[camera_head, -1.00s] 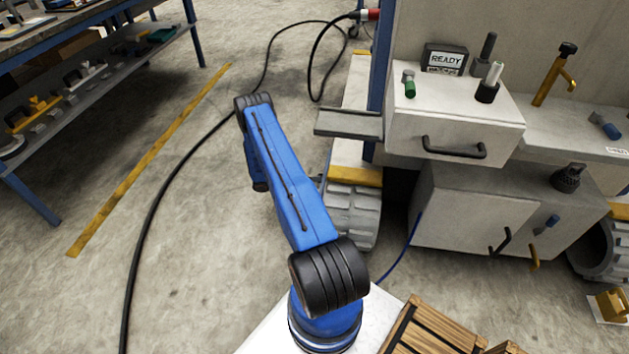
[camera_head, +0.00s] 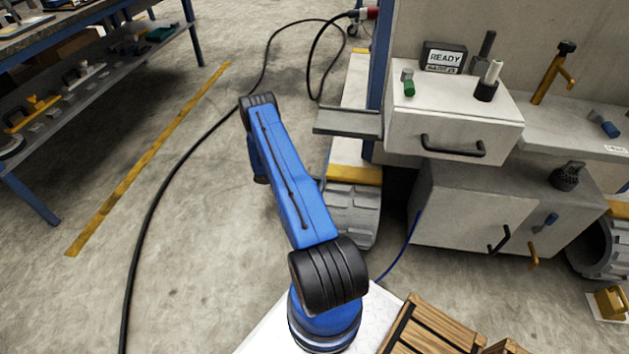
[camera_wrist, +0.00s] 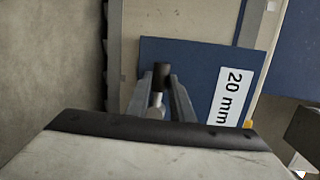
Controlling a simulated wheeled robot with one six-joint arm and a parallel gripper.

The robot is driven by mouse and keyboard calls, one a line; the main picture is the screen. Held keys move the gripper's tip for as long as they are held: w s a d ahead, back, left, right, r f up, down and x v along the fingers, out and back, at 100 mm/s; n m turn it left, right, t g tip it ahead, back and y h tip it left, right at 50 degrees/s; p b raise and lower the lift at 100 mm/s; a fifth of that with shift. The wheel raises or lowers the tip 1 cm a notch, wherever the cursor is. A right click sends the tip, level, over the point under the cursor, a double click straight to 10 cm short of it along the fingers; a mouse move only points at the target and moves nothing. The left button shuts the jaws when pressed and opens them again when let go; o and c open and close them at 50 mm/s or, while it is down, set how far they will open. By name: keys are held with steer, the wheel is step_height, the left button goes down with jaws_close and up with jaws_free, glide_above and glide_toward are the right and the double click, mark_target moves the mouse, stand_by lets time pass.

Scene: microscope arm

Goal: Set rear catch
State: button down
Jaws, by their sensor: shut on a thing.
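In the wrist view, my gripper (camera_wrist: 160,88) is shut on a small dark-tipped post (camera_wrist: 161,73) with a pale grey shank. The post stands against a blue plate (camera_wrist: 195,58) that carries a white label (camera_wrist: 229,97) reading "20 mm". I take the post to be the rear catch, but its full shape is partly hidden between the fingers. In the head view my gripper is hidden below and behind my blue arm.
Right of my arm in the head view stands a tracked machine with a white drawer box (camera_head: 455,122), a "READY" display (camera_head: 444,57) and a grey ledge (camera_head: 347,122). A black cable (camera_head: 150,212) lies on the floor. Wooden crates (camera_head: 432,328) are near my base.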

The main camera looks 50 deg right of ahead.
steer(key=shift+w+f, duration=0.1)
steer(key=shift+f, duration=0.1)
stand_by(0.4)
steer(key=c, duration=1.5)
jaws_free()
steer(key=shift+c, duration=0.2)
steer(key=v, duration=1.7)
steer(key=shift+w, duration=0.15)
steer(key=shift+a+r, duration=0.1)
